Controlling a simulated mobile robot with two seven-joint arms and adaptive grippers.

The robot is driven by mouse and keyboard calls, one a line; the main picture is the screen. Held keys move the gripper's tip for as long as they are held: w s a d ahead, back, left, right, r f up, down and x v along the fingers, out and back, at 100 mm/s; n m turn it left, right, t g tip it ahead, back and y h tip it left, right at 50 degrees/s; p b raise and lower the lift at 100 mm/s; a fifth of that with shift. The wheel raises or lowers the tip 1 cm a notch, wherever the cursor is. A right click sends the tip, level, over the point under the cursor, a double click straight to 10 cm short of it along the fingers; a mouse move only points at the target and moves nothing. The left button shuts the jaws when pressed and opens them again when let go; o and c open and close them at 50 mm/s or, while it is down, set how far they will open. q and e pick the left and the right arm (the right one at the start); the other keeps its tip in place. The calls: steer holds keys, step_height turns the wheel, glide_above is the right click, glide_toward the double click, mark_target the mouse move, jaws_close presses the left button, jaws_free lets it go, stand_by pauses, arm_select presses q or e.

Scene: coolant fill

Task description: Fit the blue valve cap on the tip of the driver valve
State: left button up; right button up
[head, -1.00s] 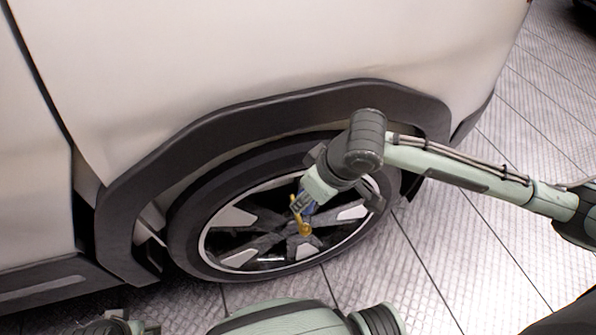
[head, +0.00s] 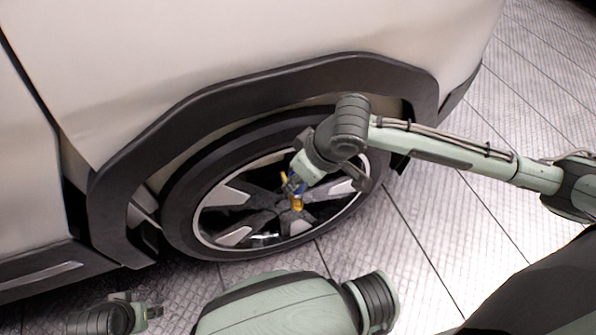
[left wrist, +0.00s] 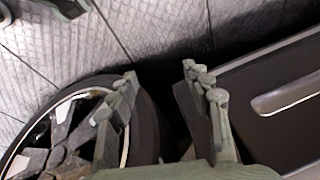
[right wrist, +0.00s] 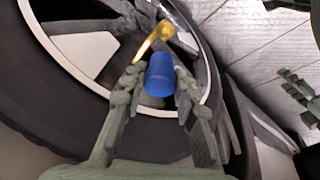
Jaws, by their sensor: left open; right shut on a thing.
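The blue valve cap (right wrist: 159,75) is between the fingers of my right gripper (right wrist: 155,90), which is shut on it. In the right wrist view the brass-coloured valve (right wrist: 155,38) reaches out from the wheel, its stem end just beyond the far end of the cap. I cannot tell whether the two touch. In the head view the valve (head: 297,204) and a bit of blue cap (head: 299,188) show close together by my right gripper (head: 291,186), partly hidden. My left gripper (left wrist: 162,82) is open and empty; it also shows low in the head view (head: 151,312).
The wheel's tyre (head: 182,205) and spokes (head: 232,191) surround the valve. The dark wheel arch (head: 250,90) and pale car body (head: 250,40) stand above. The tiled floor (head: 420,240) is clear at the right.

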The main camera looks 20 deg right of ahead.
mark_target(295, 200)
arm_select(q)
steer(key=shift+s+a+r+b, duration=0.1)
steer(key=shift+r+b, duration=0.4)
steer(key=shift+r, duration=1.05)
arm_select(e)
steer(key=shift+f, duration=1.95)
arm_select(q)
steer(key=shift+r, duration=0.25)
arm_select(e)
steer(key=shift+r, duration=0.1)
arm_select(q)
steer(key=shift+r+p, duration=0.4)
steer(key=shift+p, duration=0.3)
steer(key=shift+r, duration=0.15)
steer(key=shift+r+p, duration=0.5)
steer(key=shift+p, duration=0.1)
steer(key=shift+r, duration=0.2)
steer(key=shift+r+p, duration=0.4)
steer(key=shift+p, duration=0.2)
arm_select(e)
steer(key=shift+f, duration=1.65)
